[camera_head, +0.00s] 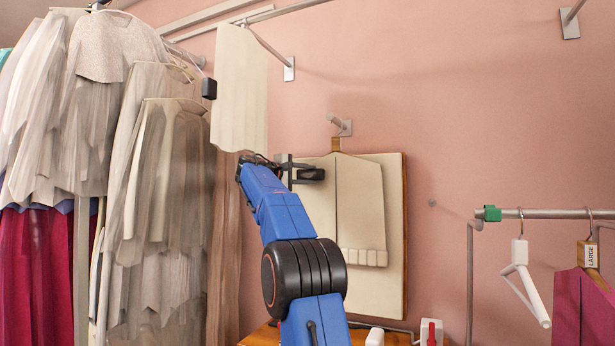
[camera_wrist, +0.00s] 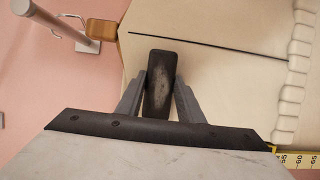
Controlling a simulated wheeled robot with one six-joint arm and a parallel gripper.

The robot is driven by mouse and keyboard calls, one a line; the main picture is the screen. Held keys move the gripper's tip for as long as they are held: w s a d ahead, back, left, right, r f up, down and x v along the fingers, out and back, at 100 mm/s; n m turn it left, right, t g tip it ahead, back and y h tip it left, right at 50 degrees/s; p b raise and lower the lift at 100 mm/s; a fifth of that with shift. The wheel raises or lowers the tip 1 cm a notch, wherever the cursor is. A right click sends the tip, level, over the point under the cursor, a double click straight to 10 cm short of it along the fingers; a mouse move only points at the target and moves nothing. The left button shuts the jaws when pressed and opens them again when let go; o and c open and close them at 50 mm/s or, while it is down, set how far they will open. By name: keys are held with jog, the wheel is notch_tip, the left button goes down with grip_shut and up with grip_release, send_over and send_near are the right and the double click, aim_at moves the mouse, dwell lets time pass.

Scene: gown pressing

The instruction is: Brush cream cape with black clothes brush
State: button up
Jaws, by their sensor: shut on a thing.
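The cream cape (camera_head: 361,210) hangs from a wooden hanger neck (camera_head: 336,145) on a wall hook, flat before a cream board. Its pleated lower edge is at the bottom in the head view and along the right in the wrist view, where the cape (camera_wrist: 235,75) fills much of the picture. My gripper (camera_head: 300,172) is at the cape's upper left. In the wrist view my gripper (camera_wrist: 161,88) is shut on the black clothes brush (camera_wrist: 160,80), which lies over cream cloth or board. Whether its bristles touch the cape cannot be told.
The cream board (camera_head: 378,290) has a wooden edge. A cream panel (camera_head: 240,90) hangs above my gripper. Pale gowns (camera_head: 160,180) crowd the left. At right, a rail (camera_head: 550,213) holds a white hanger (camera_head: 525,280) and a magenta garment (camera_head: 580,310). A yellow tape (camera_wrist: 298,160) shows lower right.

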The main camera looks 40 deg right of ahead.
jog(key=shift+w+d, duration=0.1)
jog(key=shift+d, duration=0.2)
dwell(0.4)
jog(key=shift+f, duration=2.25)
jog(key=shift+f, duration=0.1)
jog(key=shift+f, duration=0.65)
jog(key=shift+s+a, duration=0.2)
jog(key=shift+a, duration=0.25)
jog(key=shift+s+a, duration=0.2)
jog(key=shift+a, duration=0.25)
jog(key=shift+a, duration=0.1)
